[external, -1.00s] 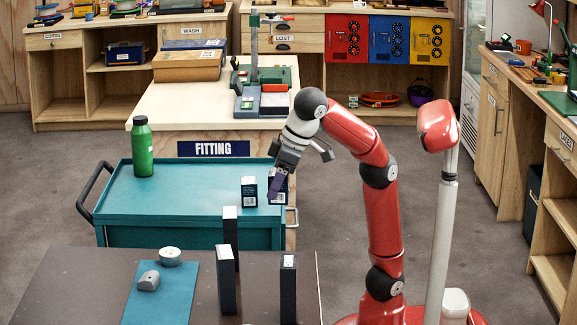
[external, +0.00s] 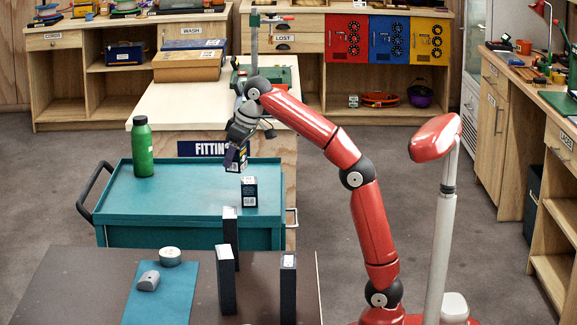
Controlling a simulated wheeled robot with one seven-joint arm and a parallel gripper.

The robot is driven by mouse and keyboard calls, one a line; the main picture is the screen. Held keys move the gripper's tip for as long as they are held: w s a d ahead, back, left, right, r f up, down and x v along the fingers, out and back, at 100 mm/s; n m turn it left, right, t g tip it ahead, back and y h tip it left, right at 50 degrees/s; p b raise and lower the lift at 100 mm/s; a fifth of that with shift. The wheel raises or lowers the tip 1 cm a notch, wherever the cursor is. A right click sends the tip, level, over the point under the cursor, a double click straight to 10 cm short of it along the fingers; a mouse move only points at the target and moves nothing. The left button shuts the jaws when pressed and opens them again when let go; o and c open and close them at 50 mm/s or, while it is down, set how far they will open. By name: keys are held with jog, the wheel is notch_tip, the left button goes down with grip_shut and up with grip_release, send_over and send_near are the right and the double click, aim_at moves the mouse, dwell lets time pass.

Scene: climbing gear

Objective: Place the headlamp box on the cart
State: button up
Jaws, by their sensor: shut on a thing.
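My gripper (external: 235,158) is above the right part of the teal cart (external: 175,187), pointing down and shut on a small dark box (external: 242,160). The gripper partly hides this box, which appears to be the headlamp box; its print is too small to read. It seems to hang above the cart top, apart from it. A similar small dark box (external: 249,193) with a white label stands upright on the cart, just below and right of the held box in the picture.
A green bottle (external: 142,147) stands at the cart's back left. The cart's middle and left front are clear. Tall dark blocks (external: 226,280) stand on the brown table (external: 70,280) in front. The fitting bench (external: 175,107) is behind the cart.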

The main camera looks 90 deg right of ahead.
jog(key=shift+m, duration=0.5)
jog(key=s+d+f+b, duration=0.1)
jog(key=d, duration=0.2)
jog(key=d+f+b, duration=0.1)
jog(key=d+f, duration=0.1)
jog(key=d, duration=0.1)
jog(key=s+d+f+b, duration=0.1)
jog(key=d+f, duration=0.1)
jog(key=d, duration=0.2)
jog(key=shift+s+d+f, duration=0.1)
jog(key=shift+s+f, duration=0.1)
jog(key=shift+s, duration=0.15)
jog(key=shift+h, duration=0.3)
jog(key=shift+f+b, duration=0.85)
jog(key=shift+f, duration=1.15)
jog(key=shift+f, duration=0.2)
jog(key=o, duration=1)
jog(key=shift+r, duration=0.5)
jog(key=p+v, duration=0.4)
jog(key=v, duration=0.7)
jog(key=shift+s+r+p, duration=0.15)
jog(key=shift+s+p, duration=0.05)
jog(key=shift+p, duration=0.15)
